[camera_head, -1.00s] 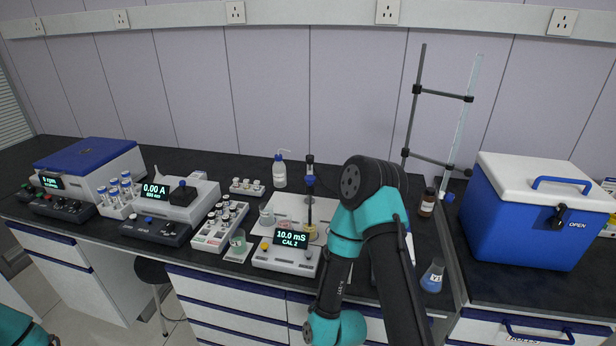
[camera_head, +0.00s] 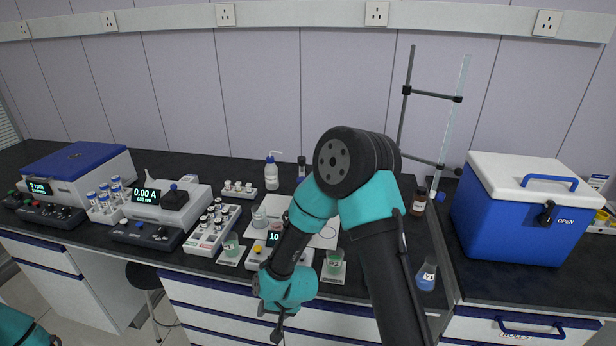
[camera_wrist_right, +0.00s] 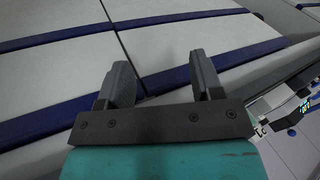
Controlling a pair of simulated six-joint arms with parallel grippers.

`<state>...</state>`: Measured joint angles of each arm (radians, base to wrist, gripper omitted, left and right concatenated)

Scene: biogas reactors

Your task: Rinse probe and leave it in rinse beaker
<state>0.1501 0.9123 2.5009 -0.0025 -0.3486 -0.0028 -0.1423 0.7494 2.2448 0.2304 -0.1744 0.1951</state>
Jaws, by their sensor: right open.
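My right arm crosses the middle of the head view and hides most of the probe area. A clear beaker (camera_head: 260,218), possibly the rinse beaker, stands on the white mat (camera_head: 328,236). The meter (camera_head: 262,251) is partly covered; its display starts with "10". My right gripper (camera_head: 278,334) points down in front of the bench, below the meter. In the right wrist view it (camera_wrist_right: 160,66) is open and empty, facing the drawer fronts. My left gripper is out of view.
Beakers with green labels stand left (camera_head: 231,245) and right (camera_head: 334,260) of the meter. A wash bottle (camera_head: 271,174), vial rack (camera_head: 212,228), brown bottle (camera_head: 419,201), blue flask (camera_head: 427,273) and burette stand (camera_head: 404,120) are nearby. A blue cooler (camera_head: 515,212) stands right.

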